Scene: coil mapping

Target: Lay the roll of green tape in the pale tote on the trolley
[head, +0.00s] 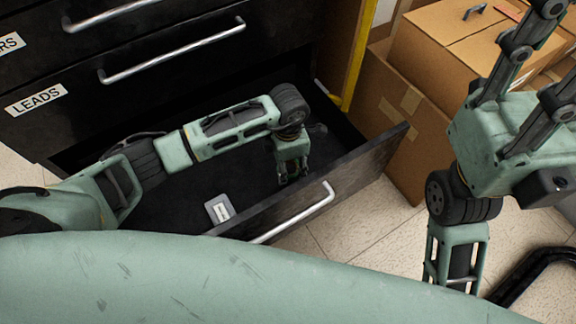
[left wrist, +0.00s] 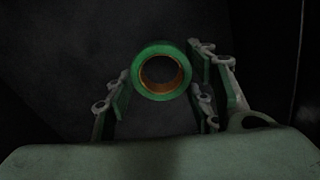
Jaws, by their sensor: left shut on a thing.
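My left gripper (head: 291,176) reaches down into the open black drawer (head: 352,178), near its front panel. In the left wrist view the roll of green tape (left wrist: 161,48), a green ring with an orange-brown core, sits between the fingers of that gripper (left wrist: 160,82), which is shut on it. The tape is hidden in the head view. My right gripper (head: 535,75) is raised at the upper right; its fingers stand apart with nothing seen between them, and their tips are partly cut off. The pale tote and the trolley are not in view.
A small grey case with a white label (head: 219,209) lies in the drawer. Closed drawers with metal handles, one labelled LEADS (head: 36,100), stand above it. Cardboard boxes (head: 400,110) and a yellow post (head: 358,50) stand beyond. A black bent tube (head: 535,272) is at lower right.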

